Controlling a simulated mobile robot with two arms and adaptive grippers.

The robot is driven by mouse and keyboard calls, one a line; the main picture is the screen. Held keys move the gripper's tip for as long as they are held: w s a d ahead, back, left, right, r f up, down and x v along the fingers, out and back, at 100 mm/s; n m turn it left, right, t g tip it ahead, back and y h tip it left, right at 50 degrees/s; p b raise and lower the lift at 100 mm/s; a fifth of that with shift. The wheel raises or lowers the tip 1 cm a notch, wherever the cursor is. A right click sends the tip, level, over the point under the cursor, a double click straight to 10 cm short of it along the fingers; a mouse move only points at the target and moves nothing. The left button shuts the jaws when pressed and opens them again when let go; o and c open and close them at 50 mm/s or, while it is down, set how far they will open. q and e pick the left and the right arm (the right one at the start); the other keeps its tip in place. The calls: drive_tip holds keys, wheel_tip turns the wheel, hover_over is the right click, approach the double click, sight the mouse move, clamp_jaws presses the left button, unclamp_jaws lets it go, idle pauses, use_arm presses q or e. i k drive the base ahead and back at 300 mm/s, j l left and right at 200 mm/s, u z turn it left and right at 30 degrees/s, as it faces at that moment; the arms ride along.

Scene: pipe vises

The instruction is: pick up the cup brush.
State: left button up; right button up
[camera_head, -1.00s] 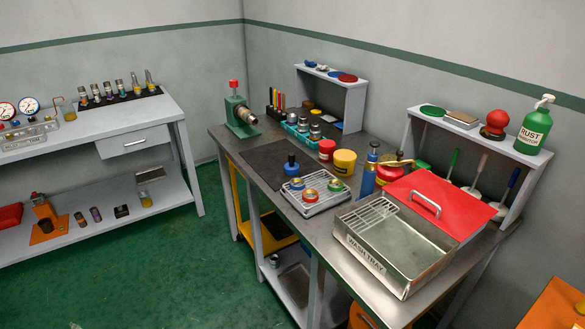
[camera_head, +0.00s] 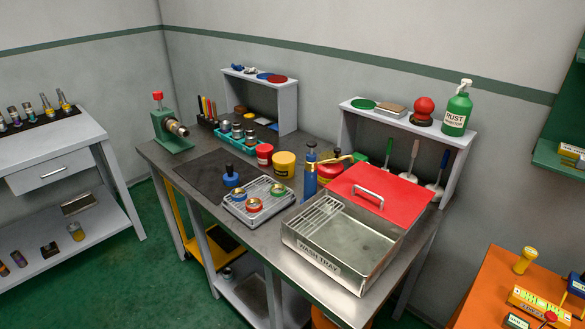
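I cannot tell for sure which object is the cup brush. Three long-handled tools with pale round bases stand under the right shelf: one with a green handle (camera_head: 388,153), one with a white handle (camera_head: 412,157) and one with a blue handle (camera_head: 440,168). A small blue knobbed object (camera_head: 231,177) stands on the dark mat (camera_head: 205,172). Several metal cup-like pieces (camera_head: 237,131) stand in a teal holder behind it. Neither of my grippers is in view.
The steel workbench (camera_head: 262,238) carries a wash tray (camera_head: 335,245) with a red lid (camera_head: 380,190), a grey tray (camera_head: 240,209) of ringed pieces, a blue torch (camera_head: 310,175) and a green vise (camera_head: 167,130). An orange table (camera_head: 490,290) stands at right. Green floor is open at left.

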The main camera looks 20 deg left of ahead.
sight(232, 180)
drive_tip(key=j+z, duration=0.3)
drive_tip(key=j, duration=0.35)
drive_tip(key=j+z, duration=0.25)
drive_tip(key=j, duration=0.45)
drive_tip(key=j+z, duration=0.3)
drive_tip(key=j, duration=0.35)
drive_tip(key=k+j+z, duration=0.15)
drive_tip(key=j+z, duration=0.15)
drive_tip(key=j, duration=0.3)
